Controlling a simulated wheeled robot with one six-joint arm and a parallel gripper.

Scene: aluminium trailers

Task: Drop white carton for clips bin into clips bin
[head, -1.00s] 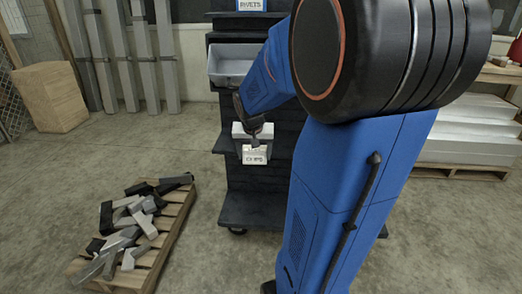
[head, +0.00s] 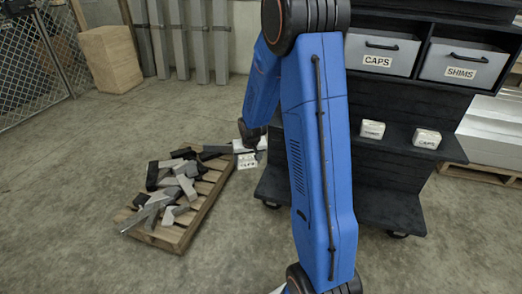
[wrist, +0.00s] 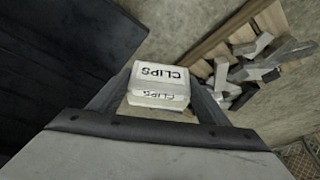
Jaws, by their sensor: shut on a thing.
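A white carton (wrist: 160,82) labelled CLIPS sits between the two fingers of my gripper (wrist: 158,98) in the wrist view. The gripper is shut on it. In the head view the same carton (head: 247,161) hangs from my gripper (head: 247,148), left of the dark shelf rack and above the floor near the pallet's far right end. No bin labelled CLIPS shows in these views; my arm covers part of the rack's left side.
The dark rack (head: 385,195) holds a CAPS bin (head: 383,46) and a SHIMS bin (head: 462,62). Two white cartons stand on its lower shelf, at left (head: 372,129) and right (head: 427,138). A wooden pallet (head: 205,212) with metal offcuts lies at left. Open floor is in front.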

